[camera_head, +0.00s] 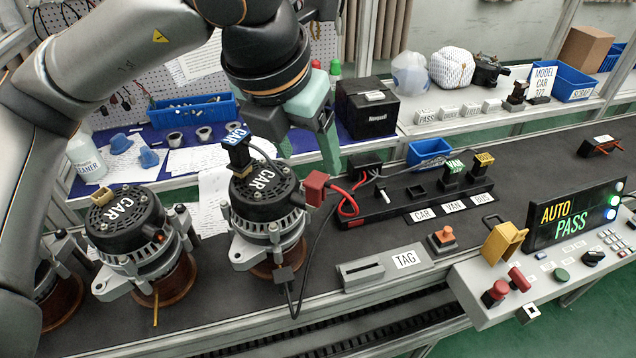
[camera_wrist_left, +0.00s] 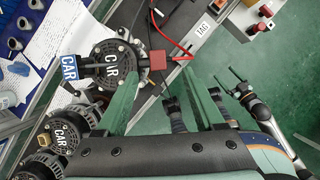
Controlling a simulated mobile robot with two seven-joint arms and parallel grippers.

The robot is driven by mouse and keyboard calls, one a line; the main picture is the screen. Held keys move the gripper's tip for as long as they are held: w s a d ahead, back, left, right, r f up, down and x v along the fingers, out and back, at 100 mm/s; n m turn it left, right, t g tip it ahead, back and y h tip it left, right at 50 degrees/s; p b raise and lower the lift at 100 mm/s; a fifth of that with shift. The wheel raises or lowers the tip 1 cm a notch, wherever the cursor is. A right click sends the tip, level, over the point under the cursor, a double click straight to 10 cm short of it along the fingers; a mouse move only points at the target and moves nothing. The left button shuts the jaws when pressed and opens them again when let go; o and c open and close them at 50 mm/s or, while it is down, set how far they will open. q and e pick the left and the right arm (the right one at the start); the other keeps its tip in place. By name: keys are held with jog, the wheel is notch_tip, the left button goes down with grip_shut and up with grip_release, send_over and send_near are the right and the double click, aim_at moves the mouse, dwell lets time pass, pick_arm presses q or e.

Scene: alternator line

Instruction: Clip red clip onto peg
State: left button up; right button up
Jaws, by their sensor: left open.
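The red clip (camera_head: 316,187) is a red block at the right side of the middle alternator (camera_head: 262,205), with a red cable running right from it. It also shows in the left wrist view (camera_wrist_left: 157,60), just beyond and between the fingertips. I cannot tell whether it is seated on a peg; any peg there is hidden. My left gripper (camera_head: 308,158) is open, with green fingers above and behind the clip, apart from it. Its fingers also show in the left wrist view (camera_wrist_left: 162,76). My right gripper (camera_wrist_left: 224,80) appears open and empty, away to the right.
A black clip (camera_head: 284,274) hangs on a black cable at the alternator's front. A blue CAR plug (camera_head: 237,137) stands on its top. Another alternator (camera_head: 126,235) stands left. A black fixture bar (camera_head: 400,198) and grey TAG block (camera_head: 385,267) are right. The belt beyond is mostly clear.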

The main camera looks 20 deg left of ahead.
aim_at(315, 180)
pick_arm(q)
jog(key=x, duration=0.8)
jog(key=shift+a+f+p, duration=0.1)
jog(key=shift+f+p, duration=0.2)
jog(key=shift+f, duration=0.1)
grip_shut()
